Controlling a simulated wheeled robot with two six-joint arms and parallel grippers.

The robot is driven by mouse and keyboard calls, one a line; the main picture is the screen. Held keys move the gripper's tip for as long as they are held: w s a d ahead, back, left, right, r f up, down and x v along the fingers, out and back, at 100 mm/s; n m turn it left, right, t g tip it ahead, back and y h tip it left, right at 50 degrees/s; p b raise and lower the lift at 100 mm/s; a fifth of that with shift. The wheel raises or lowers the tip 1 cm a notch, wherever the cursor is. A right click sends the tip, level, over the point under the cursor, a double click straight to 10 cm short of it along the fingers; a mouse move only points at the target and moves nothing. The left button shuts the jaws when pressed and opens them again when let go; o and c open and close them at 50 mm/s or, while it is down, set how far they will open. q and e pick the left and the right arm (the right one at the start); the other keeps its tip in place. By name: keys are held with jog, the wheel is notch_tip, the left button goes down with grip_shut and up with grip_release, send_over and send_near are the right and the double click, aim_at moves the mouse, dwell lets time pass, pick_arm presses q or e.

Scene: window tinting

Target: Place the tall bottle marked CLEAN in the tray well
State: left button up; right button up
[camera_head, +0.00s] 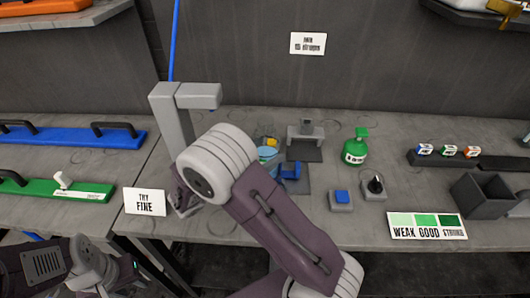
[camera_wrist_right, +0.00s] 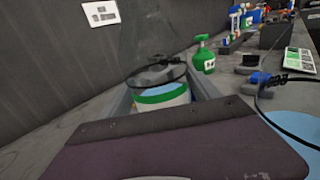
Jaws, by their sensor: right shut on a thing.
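In the right wrist view a white bottle (camera_wrist_right: 160,101) with a green band and pale blue above it sits between the grey fingers of my right gripper (camera_wrist_right: 163,92), which is shut on it. No CLEAN marking is legible on it. In the head view my right arm hides most of that gripper and bottle. A green bottle (camera_head: 356,150) with a small white label stands on the bench. It also shows in the right wrist view (camera_wrist_right: 203,56). My left gripper (camera_head: 112,268) is low at the left, its jaws unclear. I cannot make out the tray well.
A tall grey stand (camera_head: 178,112) rises behind my right arm. A grey fixture (camera_head: 305,134), a blue button box (camera_head: 341,199), a black knob box (camera_head: 374,187), an open dark bin (camera_head: 482,195) and a WEAK GOOD STRONG card (camera_head: 428,227) lie to the right.

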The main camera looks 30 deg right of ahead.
jog(key=shift+s, duration=0.1)
jog(key=o, duration=1.5)
jog(key=shift+r, duration=0.1)
jog(key=v, duration=1.2)
jog(key=shift+r+p, duration=0.15)
jog(key=shift+p, duration=0.15)
